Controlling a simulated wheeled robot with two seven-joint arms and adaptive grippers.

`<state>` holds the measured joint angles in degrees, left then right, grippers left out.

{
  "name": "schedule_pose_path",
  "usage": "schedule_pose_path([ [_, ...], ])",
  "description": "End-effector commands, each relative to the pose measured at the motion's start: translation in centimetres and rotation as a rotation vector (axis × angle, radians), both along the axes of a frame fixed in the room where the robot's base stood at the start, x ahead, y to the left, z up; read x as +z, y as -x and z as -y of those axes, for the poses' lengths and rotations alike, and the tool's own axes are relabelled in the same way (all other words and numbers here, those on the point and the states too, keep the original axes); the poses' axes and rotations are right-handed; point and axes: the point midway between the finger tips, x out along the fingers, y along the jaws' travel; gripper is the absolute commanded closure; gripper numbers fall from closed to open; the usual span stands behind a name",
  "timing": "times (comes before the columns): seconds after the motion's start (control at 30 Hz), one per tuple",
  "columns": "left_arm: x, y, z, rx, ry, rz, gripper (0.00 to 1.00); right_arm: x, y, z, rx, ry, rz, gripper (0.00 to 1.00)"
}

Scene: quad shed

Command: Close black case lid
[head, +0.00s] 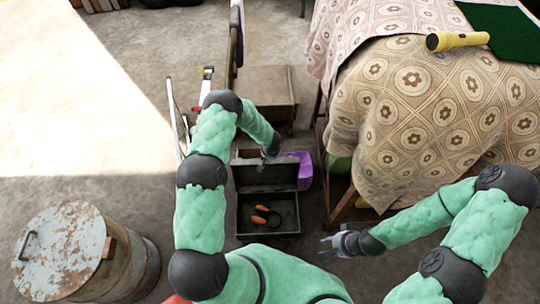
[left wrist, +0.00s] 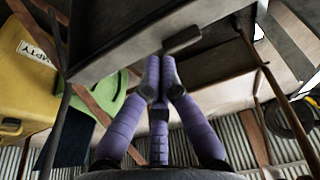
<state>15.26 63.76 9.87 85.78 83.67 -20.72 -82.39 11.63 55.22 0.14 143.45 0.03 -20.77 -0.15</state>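The black case (head: 241,217) stands open on the floor. Its lid (head: 250,178) is raised at the back edge, and orange-and-black items (head: 262,215) lie inside. My left gripper (head: 271,152) is at the top of the raised lid. In the left wrist view its purple fingers (left wrist: 160,80) are drawn together, with nothing visible between them. Their tips are close to a dark latch or handle on a grey panel (left wrist: 130,40); I cannot tell whether they touch. My right gripper (head: 332,243) is right of the case, empty, with its fingers spread.
A cloth-covered table (head: 420,110) with a yellow flashlight (head: 458,40) stands at the right. A purple container (head: 304,170) is beside the lid, and a brown box (head: 268,84) is behind. A rusty drum (head: 62,250) stands at the left. A yellow container (left wrist: 25,75) shows in the left wrist view.

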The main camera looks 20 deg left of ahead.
Motion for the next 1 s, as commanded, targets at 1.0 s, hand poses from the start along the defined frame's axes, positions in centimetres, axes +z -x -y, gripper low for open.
schedule_pose_path([
  [1.0,-9.4,-6.0,-2.8,0.034,0.0,0.018,1.0,-5.4,0.0,0.0,0.0,0.0,0.0,0.65],
])
